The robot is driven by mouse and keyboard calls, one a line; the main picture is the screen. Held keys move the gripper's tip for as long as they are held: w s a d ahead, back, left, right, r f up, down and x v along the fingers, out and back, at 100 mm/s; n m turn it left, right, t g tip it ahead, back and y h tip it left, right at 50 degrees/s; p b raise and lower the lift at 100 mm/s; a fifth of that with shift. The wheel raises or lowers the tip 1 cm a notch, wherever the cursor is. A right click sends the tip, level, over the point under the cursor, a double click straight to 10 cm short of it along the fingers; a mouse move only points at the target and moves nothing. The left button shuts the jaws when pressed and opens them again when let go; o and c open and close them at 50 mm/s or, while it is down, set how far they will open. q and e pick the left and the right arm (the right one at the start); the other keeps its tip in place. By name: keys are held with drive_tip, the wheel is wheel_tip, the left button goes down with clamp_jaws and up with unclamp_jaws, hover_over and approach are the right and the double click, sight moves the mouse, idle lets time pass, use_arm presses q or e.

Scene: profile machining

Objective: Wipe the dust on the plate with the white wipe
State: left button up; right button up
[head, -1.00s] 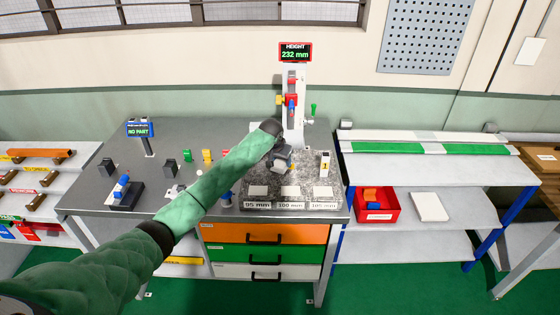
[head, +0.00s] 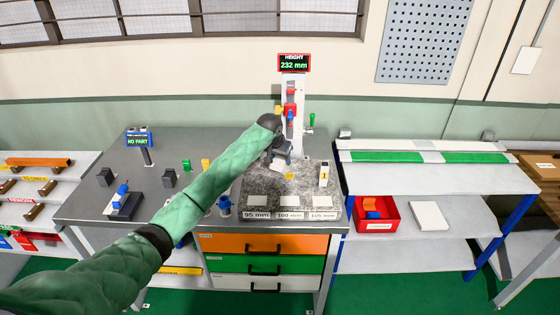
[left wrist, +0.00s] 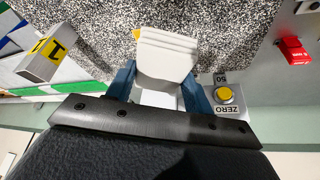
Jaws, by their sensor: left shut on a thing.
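The plate is a grey speckled slab (head: 308,180) on the bench, and it fills the upper part of the left wrist view (left wrist: 225,30). My left gripper (head: 281,161) is over the back part of the plate, in front of the height gauge. In the left wrist view its blue fingers (left wrist: 160,90) are shut on the white wipe (left wrist: 165,55), a folded stack of layers. The wipe is at the plate's surface; I cannot tell if it touches. I cannot pick out dust from the speckle. My right gripper is not in view.
The height gauge (head: 292,90) stands behind the plate. A block marked 1 (head: 324,174) stands at the plate's right. White pads and size labels (head: 290,215) line its front. A yellow ZERO button (left wrist: 225,93) is close beside the gripper. A red bin (head: 377,214) is on the right shelf.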

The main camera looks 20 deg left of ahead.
use_arm(q)
drive_tip(key=shift+r, duration=1.5)
